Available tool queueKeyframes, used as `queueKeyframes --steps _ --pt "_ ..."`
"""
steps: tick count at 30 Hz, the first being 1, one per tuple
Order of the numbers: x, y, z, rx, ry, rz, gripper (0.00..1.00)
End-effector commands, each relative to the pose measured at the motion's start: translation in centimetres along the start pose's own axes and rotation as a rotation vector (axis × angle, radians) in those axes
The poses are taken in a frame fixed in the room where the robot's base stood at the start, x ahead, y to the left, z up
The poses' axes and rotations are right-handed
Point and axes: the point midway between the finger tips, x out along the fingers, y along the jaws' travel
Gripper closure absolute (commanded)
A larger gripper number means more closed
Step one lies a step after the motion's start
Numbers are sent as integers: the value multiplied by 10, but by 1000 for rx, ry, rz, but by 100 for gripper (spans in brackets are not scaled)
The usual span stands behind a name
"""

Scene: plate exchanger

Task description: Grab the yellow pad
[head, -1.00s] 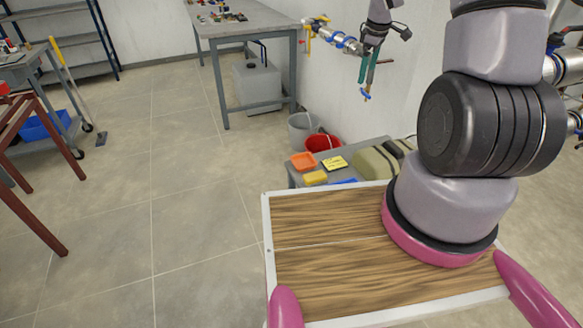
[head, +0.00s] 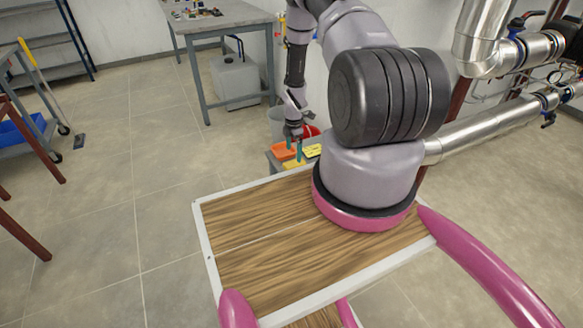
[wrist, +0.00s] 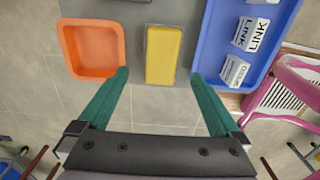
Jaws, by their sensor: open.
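The yellow pad (wrist: 163,55) lies on a small grey side table, between an orange tray (wrist: 92,48) and a blue tray (wrist: 240,65) in the wrist view. My gripper (wrist: 160,75) is open and empty. Its two teal fingers appear on either side of the pad's near end, with free space beside it. I cannot tell how high the fingertips are above it. In the head view my gripper (head: 293,152) points down over the table, and a little of the pad (head: 292,165) shows beneath it.
The blue tray holds several white labelled boxes. A yellow card (head: 312,151) lies behind the pad in the head view. Silver pipes (head: 495,115) run at the right.

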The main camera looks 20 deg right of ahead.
Motion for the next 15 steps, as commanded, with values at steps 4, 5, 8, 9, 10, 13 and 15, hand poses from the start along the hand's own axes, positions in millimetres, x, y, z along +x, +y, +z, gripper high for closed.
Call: queueKeyframes --steps 4,5,8,9,10,13,15 --pt "17 0 0 1 0 0 0" --pt "18 0 0 1 -1 1 0" --pt "26 -1 1 1 -1 0 0" --pt "31 -1 1 2 -1 -1 0" --pt "35 -2 1 3 -1 -1 0" --pt "52 -3 2 3 -1 -2 0" --pt "61 -3 2 2 -1 -1 0"
